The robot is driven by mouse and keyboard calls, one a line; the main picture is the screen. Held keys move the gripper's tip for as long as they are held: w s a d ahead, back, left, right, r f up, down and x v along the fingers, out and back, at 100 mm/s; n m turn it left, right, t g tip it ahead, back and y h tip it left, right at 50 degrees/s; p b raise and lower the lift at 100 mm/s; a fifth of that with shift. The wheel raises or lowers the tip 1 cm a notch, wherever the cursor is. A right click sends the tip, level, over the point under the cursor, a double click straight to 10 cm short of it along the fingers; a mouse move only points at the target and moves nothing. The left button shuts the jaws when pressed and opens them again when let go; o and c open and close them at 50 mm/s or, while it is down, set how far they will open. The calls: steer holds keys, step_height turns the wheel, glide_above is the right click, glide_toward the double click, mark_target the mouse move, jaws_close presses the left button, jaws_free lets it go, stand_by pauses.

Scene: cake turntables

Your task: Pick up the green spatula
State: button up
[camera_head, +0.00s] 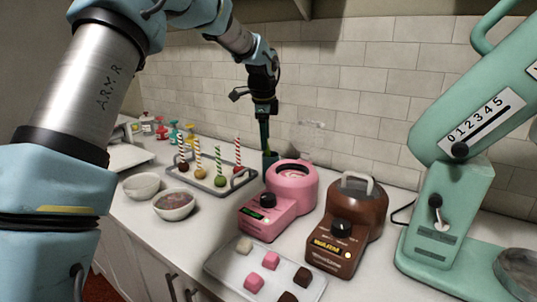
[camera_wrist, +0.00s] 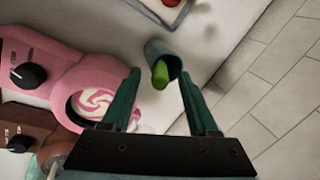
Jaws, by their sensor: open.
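The green spatula (camera_wrist: 161,77) shows in the wrist view as a bright green end sticking out of a dark teal cup (camera_wrist: 157,50). My gripper (camera_wrist: 159,73) is open, with its teal fingers on either side of the green end in that view. Whether they touch it, I cannot tell. In the head view my gripper (camera_head: 264,138) points down just above the cup (camera_head: 269,159), behind the pink machine. The spatula is not clearly told apart from the fingers there, and its lower part is hidden in the cup.
A pink melting pot (camera_head: 292,184) stands close in front of the cup, with a brown one (camera_head: 353,210) to its right. A tray (camera_head: 214,182) of cake pops is to the left. A tiled wall (camera_head: 330,95) rises close behind. A mint mixer (camera_head: 445,215) stands at right.

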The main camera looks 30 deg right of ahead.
steer(key=shift+x, duration=0.85)
steer(key=shift+c, duration=0.2)
jaws_close()
